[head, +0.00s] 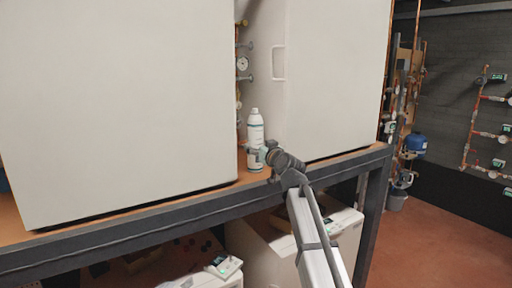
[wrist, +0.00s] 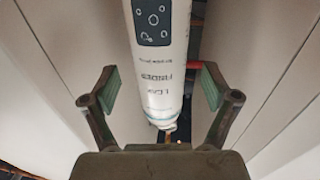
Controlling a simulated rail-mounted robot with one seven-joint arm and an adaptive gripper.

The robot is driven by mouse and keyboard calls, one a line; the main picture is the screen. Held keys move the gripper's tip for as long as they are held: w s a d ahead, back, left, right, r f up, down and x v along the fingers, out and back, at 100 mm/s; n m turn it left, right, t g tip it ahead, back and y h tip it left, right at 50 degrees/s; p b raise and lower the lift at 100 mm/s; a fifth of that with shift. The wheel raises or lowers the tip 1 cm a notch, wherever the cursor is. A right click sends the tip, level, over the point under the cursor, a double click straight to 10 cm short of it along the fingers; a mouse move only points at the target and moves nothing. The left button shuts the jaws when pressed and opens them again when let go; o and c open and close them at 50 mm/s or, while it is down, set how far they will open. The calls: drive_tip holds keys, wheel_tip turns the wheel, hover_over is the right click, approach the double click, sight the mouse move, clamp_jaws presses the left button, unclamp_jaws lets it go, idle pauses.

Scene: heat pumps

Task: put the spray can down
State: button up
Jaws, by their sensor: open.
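The white spray can (head: 255,128) stands upright on the wooden shelf top, at the gap between two large white cabinets. My gripper (head: 259,155) is at the can's lower part in the head view and partly covers it. In the wrist view the can (wrist: 163,60) runs down from the top edge, with printed text and a dark panel on its side. My open gripper (wrist: 160,88) has one finger on each side of the can, with visible gaps between the pads and the can in that view.
A left white cabinet (head: 115,100) and a right white cabinet (head: 335,75) flank the can closely. The shelf's dark front beam (head: 130,235) runs below. Pipes and gauges (head: 242,64) show in the gap behind. Open floor (head: 430,230) lies at the right.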

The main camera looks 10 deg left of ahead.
drive_tip(key=b+v, duration=0.1)
drive_tip(key=v, duration=0.7)
drive_tip(key=shift+s+b, duration=0.15)
drive_tip(key=shift+b, duration=0.2)
clamp_jaws()
drive_tip(key=shift+d+r, duration=0.1)
drive_tip(key=shift+r, duration=0.05)
idle(0.8)
